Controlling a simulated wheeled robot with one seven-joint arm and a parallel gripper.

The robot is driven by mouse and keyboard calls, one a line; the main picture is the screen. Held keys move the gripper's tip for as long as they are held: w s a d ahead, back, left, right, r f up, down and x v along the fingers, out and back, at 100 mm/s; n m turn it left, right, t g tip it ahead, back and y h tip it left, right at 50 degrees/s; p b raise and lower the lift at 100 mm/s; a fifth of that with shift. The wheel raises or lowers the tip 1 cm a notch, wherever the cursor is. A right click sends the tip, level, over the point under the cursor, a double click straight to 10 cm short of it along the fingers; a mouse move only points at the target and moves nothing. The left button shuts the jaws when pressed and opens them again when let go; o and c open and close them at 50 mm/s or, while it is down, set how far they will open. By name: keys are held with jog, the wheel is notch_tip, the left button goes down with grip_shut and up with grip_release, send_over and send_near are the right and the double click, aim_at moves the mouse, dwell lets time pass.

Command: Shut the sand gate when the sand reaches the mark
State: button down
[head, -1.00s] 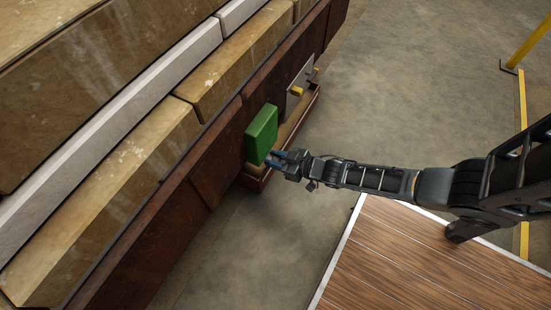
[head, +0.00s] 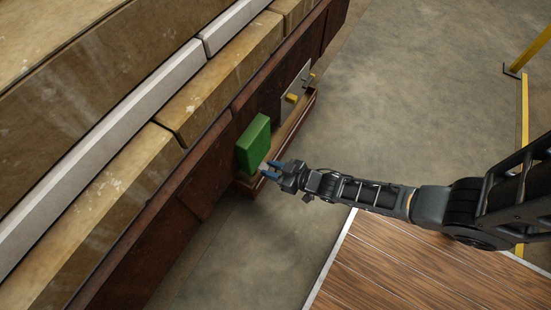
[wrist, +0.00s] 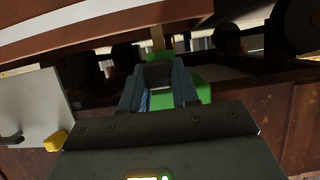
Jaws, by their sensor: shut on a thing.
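A green box (head: 253,143) is on the side of the dark rust-brown beam in the head view; its green also shows behind my fingers in the wrist view (wrist: 190,86). My gripper (head: 270,171) is at the box's lower right edge, its blue fingers pointing at it. In the wrist view my gripper (wrist: 158,85) is shut on a small grey piece (wrist: 158,74) in front of the green box. A thin tan strip (wrist: 158,38) stands above that piece; I cannot tell whether it is sand. I cannot make out a mark or a sand level.
A pale plate (head: 299,82) with a yellow knob (head: 291,98) is on the beam beyond the green box. A narrow brown trough (head: 294,128) runs below it. Tan and white slabs (head: 225,70) lie along the beam. The concrete floor (head: 400,110) to the right is open.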

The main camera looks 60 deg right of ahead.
dwell(0.3)
jog(key=c, duration=0.9)
grip_release()
jog(key=shift+p+v, duration=1.65)
jog(key=shift+v, duration=2.3)
